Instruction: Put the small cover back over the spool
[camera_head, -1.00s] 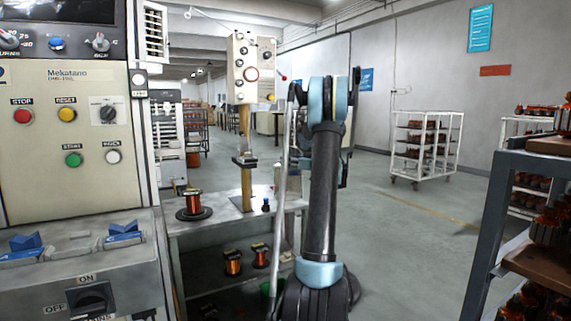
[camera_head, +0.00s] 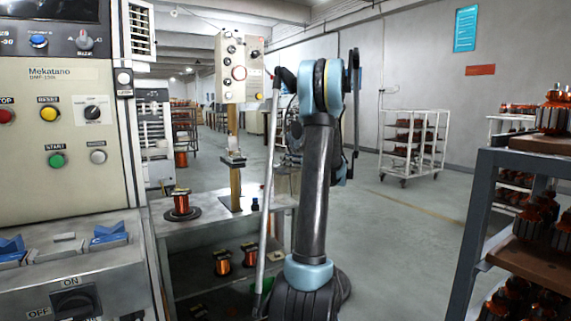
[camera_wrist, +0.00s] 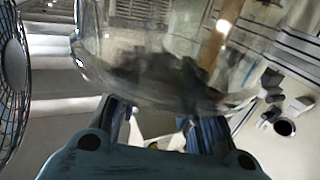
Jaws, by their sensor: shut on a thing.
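A clear, see-through cover (camera_wrist: 140,45) fills the upper middle of the wrist view, its rounded rim crossing between my fingers. My gripper (camera_wrist: 160,118) is shut on it near the rim. In the head view, the gripper and cover cannot be made out behind my arm. A spool of copper wire (camera_head: 181,204) stands upright on a dark round base on the grey table (camera_head: 218,232), left of my arm. The spool is uncovered. I cannot make out the spool in the wrist view.
A yellow post with a control box (camera_head: 238,72) rises from the table behind the spool. The winding machine (camera_head: 60,150) stands at left. A rack of armatures (camera_head: 478,225) is at right. A caged fan (camera_wrist: 12,60) is close at the wrist view's left edge. Open floor lies right of my arm.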

